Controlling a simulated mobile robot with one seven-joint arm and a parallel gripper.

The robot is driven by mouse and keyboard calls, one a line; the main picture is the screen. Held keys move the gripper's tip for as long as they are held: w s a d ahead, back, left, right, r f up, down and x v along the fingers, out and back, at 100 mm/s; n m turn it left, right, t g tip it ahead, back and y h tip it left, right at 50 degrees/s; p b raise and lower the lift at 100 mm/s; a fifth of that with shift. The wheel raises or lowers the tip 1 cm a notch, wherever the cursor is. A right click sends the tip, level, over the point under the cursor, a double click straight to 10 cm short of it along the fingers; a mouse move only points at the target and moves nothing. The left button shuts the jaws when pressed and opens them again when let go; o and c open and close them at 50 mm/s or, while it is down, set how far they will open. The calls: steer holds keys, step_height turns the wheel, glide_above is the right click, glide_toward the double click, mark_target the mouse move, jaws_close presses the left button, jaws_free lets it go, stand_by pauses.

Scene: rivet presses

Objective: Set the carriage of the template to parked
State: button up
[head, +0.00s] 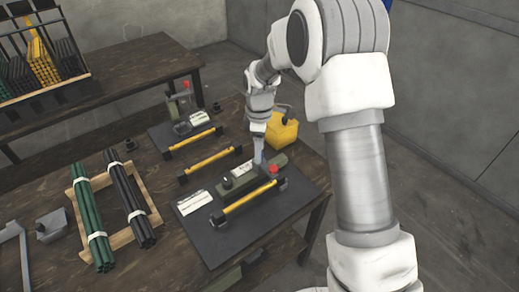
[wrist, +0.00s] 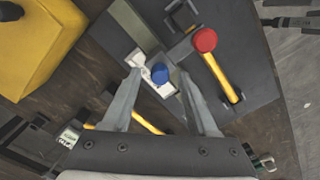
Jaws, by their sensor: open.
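The near template is a dark plate (head: 222,246) with a green-grey rail (head: 240,182), a yellow bar (head: 250,199), a red knob (head: 274,169) and a white card (head: 195,202). The carriage, a pale block with a blue knob (wrist: 160,73), sits by the green rail (wrist: 135,25) in the wrist view. The red knob also shows there (wrist: 205,40), to the right of the blue one. My gripper (wrist: 160,69) is open, with one finger on each side of the blue knob; whether they touch it I cannot tell. In the head view my gripper (head: 259,160) points down at the rail's far end.
A yellow container (head: 283,136) stands close behind my gripper. A second plate (head: 163,137) with a yellow bar and red knob lies farther back. Green rods (head: 92,215) and black rods (head: 130,202) rest in a wooden frame to the left. A rack stands on another table.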

steer(key=shift+c, duration=0.3)
jaws_close()
steer(key=shift+d, duration=0.1)
stand_by(1.1)
